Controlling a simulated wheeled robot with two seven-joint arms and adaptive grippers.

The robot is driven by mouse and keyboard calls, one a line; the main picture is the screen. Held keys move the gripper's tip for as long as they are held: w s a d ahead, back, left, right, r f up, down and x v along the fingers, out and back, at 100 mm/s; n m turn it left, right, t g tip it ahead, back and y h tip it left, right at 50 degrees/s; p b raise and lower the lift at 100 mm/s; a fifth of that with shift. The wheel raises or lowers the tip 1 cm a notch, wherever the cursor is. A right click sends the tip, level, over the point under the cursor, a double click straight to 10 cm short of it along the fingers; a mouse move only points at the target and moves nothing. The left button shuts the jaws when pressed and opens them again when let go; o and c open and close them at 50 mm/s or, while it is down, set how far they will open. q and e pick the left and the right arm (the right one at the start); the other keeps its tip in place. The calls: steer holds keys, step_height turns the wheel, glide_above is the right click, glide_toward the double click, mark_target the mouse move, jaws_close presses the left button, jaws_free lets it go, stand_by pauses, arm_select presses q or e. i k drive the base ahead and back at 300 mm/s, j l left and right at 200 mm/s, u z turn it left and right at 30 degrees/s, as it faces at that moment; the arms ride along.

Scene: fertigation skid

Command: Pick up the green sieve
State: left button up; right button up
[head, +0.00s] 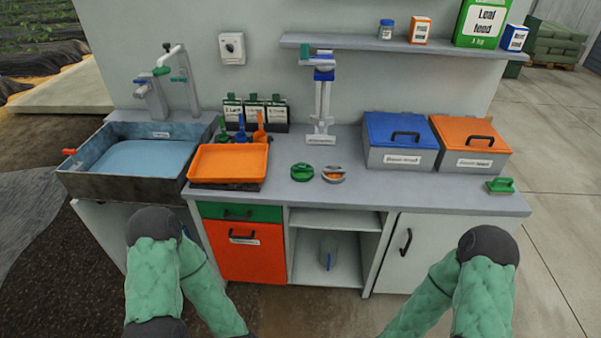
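A small round green item (302,171), which looks like the green sieve, lies on the grey worktop (400,199) near the middle. A similar round grey item with orange inside (333,174) lies just to its right, close beside it. The green item is too small to make out its mesh. Only green-sleeved links and dark joints of my two arms show, low at the left and right of the picture. Neither gripper is in view, and nothing of mine touches the green item.
An orange tray (229,148) lies left of the green item. A blue-and-white stand (322,100) rises behind it. Blue-lidded (400,130) and orange-lidded (470,134) boxes stand right. A sink (140,158) is far left, a green-handled brush-like item (500,185) far right. A shelf (380,43) hangs above.

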mark_target(302, 172)
steer(key=u, duration=1.35)
steer(key=i+z, duration=0.15)
steer(key=i, duration=0.25)
